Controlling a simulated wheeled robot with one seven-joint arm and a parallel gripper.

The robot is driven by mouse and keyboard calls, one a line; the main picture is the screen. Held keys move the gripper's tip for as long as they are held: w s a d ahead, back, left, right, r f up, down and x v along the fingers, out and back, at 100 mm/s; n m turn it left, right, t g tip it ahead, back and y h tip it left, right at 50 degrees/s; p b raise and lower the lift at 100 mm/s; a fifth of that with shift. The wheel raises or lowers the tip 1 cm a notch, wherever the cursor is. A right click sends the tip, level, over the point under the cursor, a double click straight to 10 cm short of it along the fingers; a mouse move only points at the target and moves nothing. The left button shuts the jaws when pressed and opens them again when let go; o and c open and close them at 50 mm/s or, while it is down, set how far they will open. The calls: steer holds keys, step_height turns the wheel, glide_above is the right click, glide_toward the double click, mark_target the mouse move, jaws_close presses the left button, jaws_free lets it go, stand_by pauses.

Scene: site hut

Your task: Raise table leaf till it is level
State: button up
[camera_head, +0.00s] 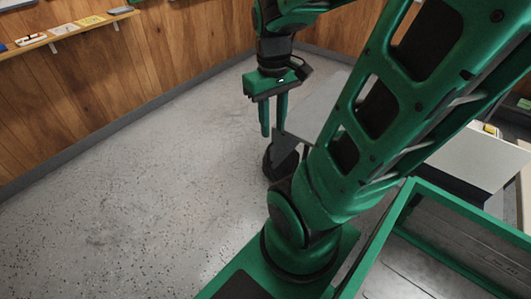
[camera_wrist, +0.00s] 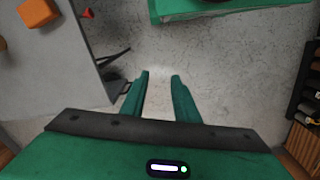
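My gripper (camera_head: 273,132) points down over open floor, left of a grey panel (camera_head: 318,103) partly hidden behind my arm. Its two green fingers are apart with nothing between them, as the wrist view also shows (camera_wrist: 160,75). In the wrist view a grey flat surface (camera_wrist: 45,85) lies left of the fingers, with a dark edge and a thin dark bracket (camera_wrist: 113,55) sticking out. The fingers look apart from it. I cannot tell whether this surface is the leaf or the fixed tabletop, nor its exact tilt.
A pale worktop (camera_head: 480,157) stands at the right. A wall shelf (camera_head: 70,30) holds small items. The speckled floor (camera_head: 130,190) is clear at the left.

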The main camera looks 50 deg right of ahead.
steer(key=w+d+f+n, duration=0.5)
steer(key=d+f+n, duration=0.1)
steer(key=f, duration=0.2)
steer(key=w+d+f+n, duration=0.5)
steer(key=w+f+n, duration=0.1)
steer(key=f+n, duration=0.1)
steer(key=w+d+f+n, duration=0.5)
steer(key=d+f+n, duration=0.1)
steer(key=f, duration=0.3)
steer(key=shift+w+d+f+n, duration=0.2)
steer(key=shift+w+d+n, duration=0.05)
steer(key=shift+d+n, duration=0.05)
steer(key=shift+f, duration=0.65)
step_height(320, 180, down, 10)
steer(key=shift+d+r, duration=0.1)
steer(key=shift+c, duration=0.3)
jaws_close()
